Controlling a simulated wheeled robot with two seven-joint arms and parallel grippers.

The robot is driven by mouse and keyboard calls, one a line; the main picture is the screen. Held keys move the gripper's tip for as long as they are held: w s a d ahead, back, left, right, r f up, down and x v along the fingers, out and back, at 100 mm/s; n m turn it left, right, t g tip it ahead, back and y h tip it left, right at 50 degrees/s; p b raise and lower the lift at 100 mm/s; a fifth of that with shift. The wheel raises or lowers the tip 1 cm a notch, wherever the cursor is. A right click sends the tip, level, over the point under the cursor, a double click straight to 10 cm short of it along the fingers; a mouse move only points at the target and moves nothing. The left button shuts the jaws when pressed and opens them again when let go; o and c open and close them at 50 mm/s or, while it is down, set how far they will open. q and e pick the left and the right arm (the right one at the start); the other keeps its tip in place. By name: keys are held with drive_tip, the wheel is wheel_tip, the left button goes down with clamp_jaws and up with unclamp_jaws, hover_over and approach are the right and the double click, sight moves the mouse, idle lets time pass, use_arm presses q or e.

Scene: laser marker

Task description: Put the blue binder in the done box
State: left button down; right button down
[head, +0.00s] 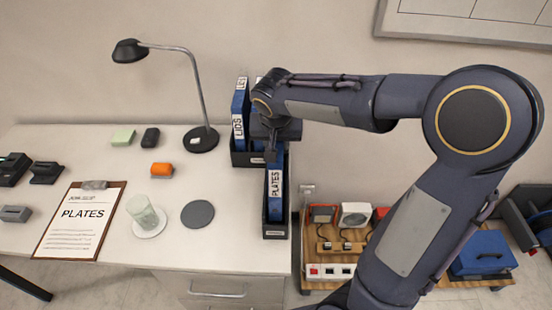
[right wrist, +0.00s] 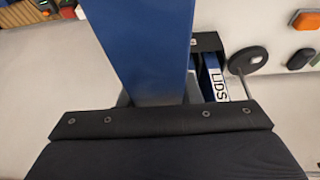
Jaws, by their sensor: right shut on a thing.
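The blue binder labelled PLATES (head: 276,190) stands upright in the narrow black box (head: 275,234) at the table's right edge. That box has a small label too small to read. My right gripper (head: 270,150) is at the binder's top, shut on it; the fingertips are partly hidden by the wrist. In the right wrist view the blue binder (right wrist: 148,50) rises large from the dark gripper body. Whether the binder touches the box bottom is hidden. My left gripper is not in view.
A second black box (head: 240,158) behind holds a blue LIDS binder (head: 239,110) and others partly hidden by my arm. A desk lamp (head: 202,139), clipboard (head: 80,240), glass (head: 142,210) and grey disc (head: 198,214) are on the table. A low cart (head: 490,270) stands right.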

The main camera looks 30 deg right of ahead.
sight(276, 145)
drive_tip(key=shift+f, duration=2.65)
drive_tip(key=shift+f+b, duration=0.15)
drive_tip(key=shift+b, duration=0.2)
drive_tip(key=c, duration=1)
unclamp_jaws()
drive_tip(key=shift+c, duration=0.2)
drive_tip(key=v, duration=1.2)
drive_tip(key=s+a+f+n+t+y, duration=0.1)
drive_tip(key=s+a+f+n+y, duration=0.1)
drive_tip(key=s, duration=0.7)
drive_tip(key=s+a+f+n+y, duration=0.2)
drive_tip(key=s+a+f+y, duration=0.1)
drive_tip(key=s, duration=0.6)
drive_tip(key=shift+s+f+n+t+y, duration=0.4)
drive_tip(key=shift+f+y, duration=0.2)
drive_tip(key=shift+f, duration=0.05)
